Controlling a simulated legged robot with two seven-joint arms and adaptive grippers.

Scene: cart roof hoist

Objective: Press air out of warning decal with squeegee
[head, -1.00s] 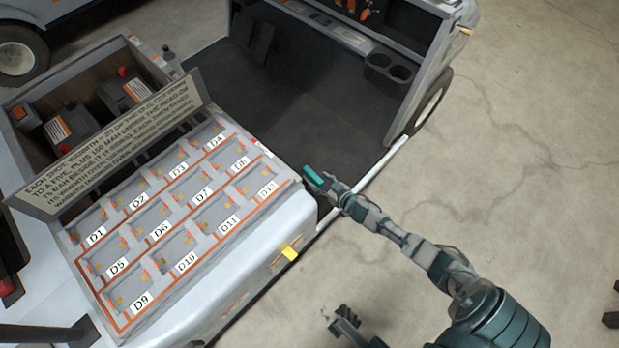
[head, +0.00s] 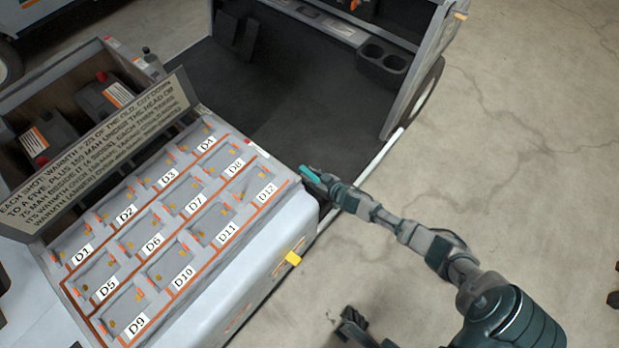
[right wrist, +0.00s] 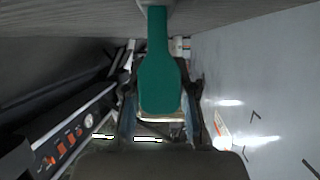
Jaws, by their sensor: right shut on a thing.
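My right gripper (head: 321,182) is shut on a teal squeegee (head: 309,174), just beyond the right corner of the cart's tray panel. The squeegee's teal body (right wrist: 160,80) fills the centre of the right wrist view between the gripper's fingers, running to the top edge. An orange-and-white label (right wrist: 222,130) lies on the pale panel at right in that view; I cannot tell whether it is the warning decal. A dark gripper (head: 352,325), apparently my left one, shows partly at the bottom edge of the head view; its jaw state is unclear.
The tray panel (head: 150,325) has several labelled recesses. A long text sign (head: 95,160) stands behind it. The dark cart floor (head: 290,110) lies beyond. Concrete floor at right is open.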

